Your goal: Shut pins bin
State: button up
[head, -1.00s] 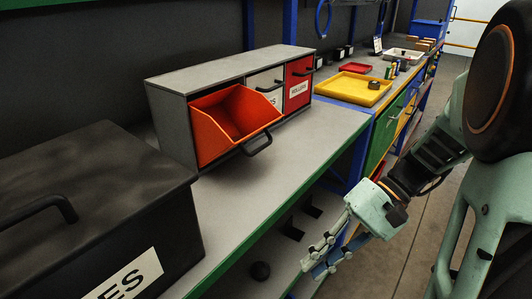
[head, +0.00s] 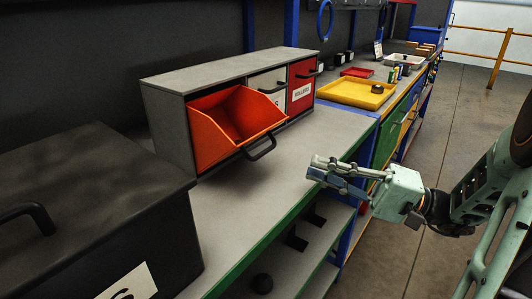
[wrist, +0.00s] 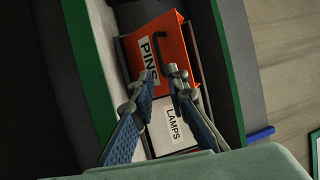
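The orange pins bin (head: 237,125) is pulled out and tilted forward from the left slot of a grey cabinet (head: 225,68) on the bench. Its inside looks empty, and its black handle (head: 261,149) sticks out at the front. In the wrist view the bin (wrist: 168,52) shows its PINS label (wrist: 150,58) and handle beyond the fingers. My gripper (head: 318,170) is to the right of the bin, over the bench's front edge, apart from the handle. In the wrist view my gripper (wrist: 162,88) has its fingers apart with nothing between them.
The white lamps bin (head: 269,87) and red rollers bin (head: 301,85) sit shut to the right. A black lidded box (head: 90,205) stands at the near left. The bench top (head: 235,205) before the cabinet is clear. A yellow tray (head: 355,93) lies farther right.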

aim_at(267, 152)
jog(key=x, duration=1)
jog(key=shift+a+b, duration=0.25)
jog(key=shift+b, duration=0.1)
grip_shut()
jog(key=shift+r, duration=0.1)
